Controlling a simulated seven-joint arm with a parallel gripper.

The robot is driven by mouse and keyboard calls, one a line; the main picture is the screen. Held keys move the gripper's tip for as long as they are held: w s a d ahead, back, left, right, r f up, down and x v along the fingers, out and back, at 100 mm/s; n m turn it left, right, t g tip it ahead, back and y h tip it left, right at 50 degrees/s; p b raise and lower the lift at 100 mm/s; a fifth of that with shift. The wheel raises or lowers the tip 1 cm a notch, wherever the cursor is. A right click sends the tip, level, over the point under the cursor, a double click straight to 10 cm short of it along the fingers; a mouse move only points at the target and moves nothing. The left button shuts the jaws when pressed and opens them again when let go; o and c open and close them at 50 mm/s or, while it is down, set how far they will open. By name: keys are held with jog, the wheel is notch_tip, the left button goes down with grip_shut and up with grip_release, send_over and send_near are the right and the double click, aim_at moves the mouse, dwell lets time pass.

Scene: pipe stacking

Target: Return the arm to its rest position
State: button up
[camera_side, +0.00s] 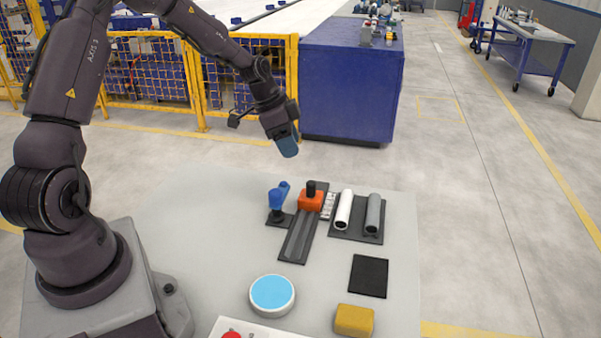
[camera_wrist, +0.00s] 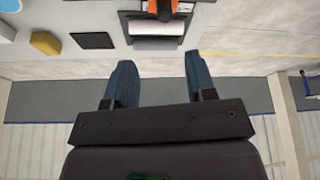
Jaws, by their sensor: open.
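My gripper (camera_side: 287,146) hangs in the air above the far edge of the work table (camera_side: 215,240), clear of everything on it. The wrist view shows its two blue fingers (camera_wrist: 158,80) spread apart with nothing between them. A white pipe (camera_side: 344,210) and a grey pipe (camera_side: 374,213) lie side by side on a dark tray (camera_side: 357,236) at the table's right. The white pipe also shows at the top of the wrist view (camera_wrist: 153,28).
An orange block with a black knob (camera_side: 311,200) sits on a dark rail, beside a blue tool (camera_side: 278,197). A black pad (camera_side: 369,276), a yellow block (camera_side: 354,320) and a blue-topped round button (camera_side: 272,293) lie nearer. A yellow fence (camera_side: 150,75) and blue cabinet (camera_side: 350,85) stand behind.

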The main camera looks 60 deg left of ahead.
jog(key=s+d+r+n+t+y, duration=0.1)
jog(key=s+d+r+n, duration=0.2)
jog(key=s+d+r, duration=0.5)
jog(key=s+d+r+n+t+y, duration=0.1)
jog(key=s+d+r+n, duration=0.2)
jog(key=s+d+r, duration=0.4)
jog(key=s+r, duration=0.3)
jog(key=s, duration=0.4)
jog(key=shift+s+d+r+y, duration=0.2)
jog(key=shift+s+d+y, duration=0.1)
jog(key=shift+d, duration=0.05)
